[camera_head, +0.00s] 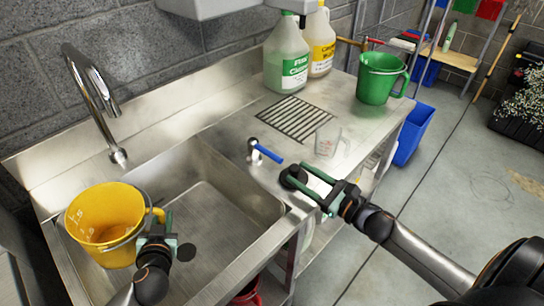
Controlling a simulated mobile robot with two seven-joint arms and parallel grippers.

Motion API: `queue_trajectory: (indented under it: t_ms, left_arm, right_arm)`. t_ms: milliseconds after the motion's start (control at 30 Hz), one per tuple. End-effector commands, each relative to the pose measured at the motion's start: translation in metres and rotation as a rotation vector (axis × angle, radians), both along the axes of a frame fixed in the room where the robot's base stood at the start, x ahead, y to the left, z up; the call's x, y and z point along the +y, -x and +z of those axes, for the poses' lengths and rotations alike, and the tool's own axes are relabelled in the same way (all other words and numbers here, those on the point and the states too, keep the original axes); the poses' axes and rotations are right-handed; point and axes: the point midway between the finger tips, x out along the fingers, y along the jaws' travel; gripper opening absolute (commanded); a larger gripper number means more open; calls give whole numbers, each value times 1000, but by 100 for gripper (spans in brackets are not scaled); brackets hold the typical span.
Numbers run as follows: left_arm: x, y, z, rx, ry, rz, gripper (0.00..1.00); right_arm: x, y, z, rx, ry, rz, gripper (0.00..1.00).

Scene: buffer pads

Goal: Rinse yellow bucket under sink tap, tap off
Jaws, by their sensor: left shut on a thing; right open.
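The yellow bucket (103,222) is upright over the left part of the sink basin (225,196). My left gripper (157,228) is shut on the right side of the bucket, by its handle. The chrome tap (97,88) arches over the basin, with its spout end behind and slightly above the bucket's rim. No water stream shows at the spout. The blue tap lever (266,152) points toward the lower right from its post on the counter. My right gripper (310,187) is open and empty at the counter's front edge, just below the lever and apart from it.
A clear measuring cup (328,139) stands right of the lever, near a drain grate (294,119). A blue bin (412,135) is beyond the counter's right end.

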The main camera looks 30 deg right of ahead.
Motion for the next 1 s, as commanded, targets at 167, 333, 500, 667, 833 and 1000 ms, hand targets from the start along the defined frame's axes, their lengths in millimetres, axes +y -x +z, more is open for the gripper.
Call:
queue_trajectory:
  t_ms: [167, 333, 500, 667, 833, 1000]
  left_arm:
    - [0, 0, 5, -2, 0, -1, 0]
    - [0, 0, 7, -2, 0, -1, 0]
    - [0, 0, 9, -2, 0, -1, 0]
    - [0, 0, 9, -2, 0, -1, 0]
    - [0, 0, 10, -2, 0, -1, 0]
    - [0, 0, 10, -2, 0, -1, 0]
  right_arm:
    - [9, -27, 3, -3, 0, 0, 51]
    - [18, -52, 2, -3, 1, 1, 51]
    - [26, -74, 2, -2, 2, 0, 51]
    - [32, -89, 1, 0, 0, -1, 51]
    - [35, -97, 1, 0, 3, 0, 51]
    - [35, -98, 1, 0, 2, 1, 51]
